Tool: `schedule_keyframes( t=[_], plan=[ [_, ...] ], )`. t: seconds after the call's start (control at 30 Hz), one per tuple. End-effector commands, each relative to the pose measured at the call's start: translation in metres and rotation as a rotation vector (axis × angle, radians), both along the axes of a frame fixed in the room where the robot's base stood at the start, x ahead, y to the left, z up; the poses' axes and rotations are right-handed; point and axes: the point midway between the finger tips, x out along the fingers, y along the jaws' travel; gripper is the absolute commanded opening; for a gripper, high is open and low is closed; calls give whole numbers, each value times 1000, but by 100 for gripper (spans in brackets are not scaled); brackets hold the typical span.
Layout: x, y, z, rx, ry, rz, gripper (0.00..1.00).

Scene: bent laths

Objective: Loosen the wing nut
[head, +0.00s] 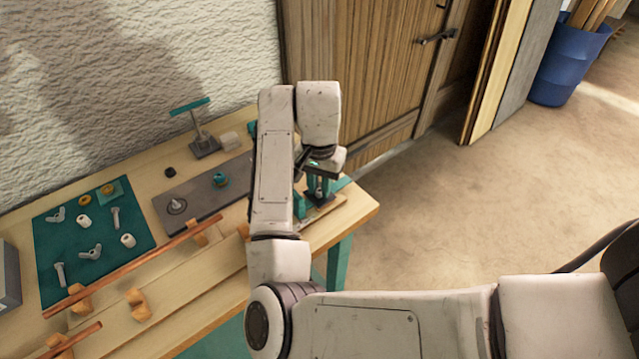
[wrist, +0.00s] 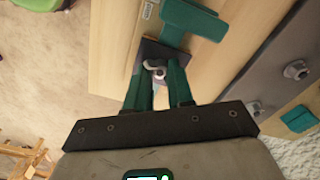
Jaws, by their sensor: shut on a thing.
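In the wrist view a small grey wing nut (wrist: 155,68) sits over a dark square plate (wrist: 150,51) on the pale wooden bench. My gripper (wrist: 159,80) has its teal fingers on either side of the nut and is shut on it. A teal bar-shaped piece (wrist: 192,20) lies just beyond the plate. In the head view my gripper (head: 319,188) points down over the bench's right end. The wing nut is hidden there by my fingers and arm.
A teal mat (head: 75,238) holds loose wing nuts, bolts and rings. A grey plate (head: 200,197) and a T-handled stand (head: 203,143) are left of my arm. A brown lath (head: 140,264) rests on wooden blocks. Open floor (head: 460,210) lies right of the bench.

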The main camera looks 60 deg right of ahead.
Motion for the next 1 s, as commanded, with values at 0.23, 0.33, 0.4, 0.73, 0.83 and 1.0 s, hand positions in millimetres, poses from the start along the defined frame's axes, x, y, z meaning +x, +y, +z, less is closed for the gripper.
schedule_keyframes(
  t=[0.23,0.33,0.4,0.73,0.83,1.0],
  plan=[
    [0,0,0,0,-1,1,0],
    [0,0,0,0,-1,1,0],
    [1,0,0,0,-1,1,0],
    [0,0,0,0,-1,1,37],
    [0,0,0,0,-1,1,47],
    [0,0,0,0,0,0,47]
  ],
)
